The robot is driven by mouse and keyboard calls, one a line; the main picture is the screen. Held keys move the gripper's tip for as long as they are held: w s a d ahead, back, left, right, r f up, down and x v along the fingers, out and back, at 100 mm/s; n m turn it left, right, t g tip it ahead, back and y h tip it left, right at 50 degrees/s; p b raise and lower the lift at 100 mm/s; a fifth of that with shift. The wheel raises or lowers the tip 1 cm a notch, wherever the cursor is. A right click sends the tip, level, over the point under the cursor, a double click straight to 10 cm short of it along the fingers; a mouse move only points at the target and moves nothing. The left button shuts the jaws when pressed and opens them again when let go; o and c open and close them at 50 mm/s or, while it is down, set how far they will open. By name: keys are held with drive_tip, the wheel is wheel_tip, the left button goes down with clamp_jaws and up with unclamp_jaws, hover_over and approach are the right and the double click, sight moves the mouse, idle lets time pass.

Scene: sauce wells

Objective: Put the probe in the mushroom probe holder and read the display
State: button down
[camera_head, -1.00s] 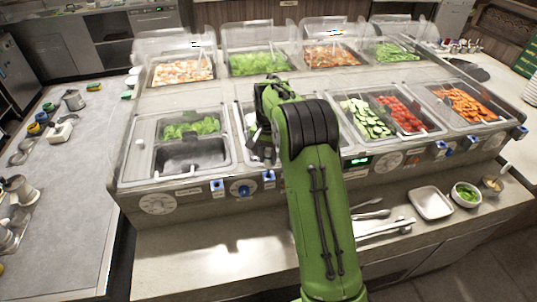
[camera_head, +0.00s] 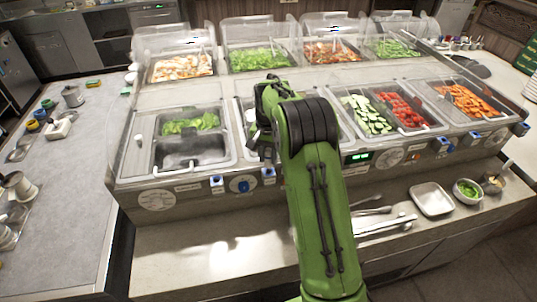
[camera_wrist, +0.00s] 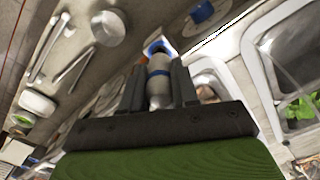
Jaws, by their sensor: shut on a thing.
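In the wrist view my gripper (camera_wrist: 158,68) is shut on the probe (camera_wrist: 158,84), a silver cylinder with a blue band. A blue holder (camera_wrist: 154,47) shows just beyond the probe's far end. I cannot tell whether the probe is inside it or only in front of it. Blue holders line the front panel, one left of my arm (camera_head: 217,181). A lit green display (camera_head: 357,158) is right of my arm; its digits are too small to read.
Food wells with lettuce (camera_head: 190,123), cucumber (camera_head: 366,114) and tomato (camera_head: 403,109) flank my arm. Tongs (camera_head: 386,224), a white tray (camera_head: 431,199) and a bowl of greens (camera_head: 467,191) lie on the front ledge at right. The ledge at left is clear.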

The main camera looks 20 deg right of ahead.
drive_tip(key=shift+f+b, duration=0.55)
drive_tip(key=shift+f, duration=0.45)
idle(2.9)
drive_tip(key=shift+r+p, duration=3.3)
drive_tip(key=shift+r, duration=0.6)
drive_tip(key=shift+f, duration=0.1)
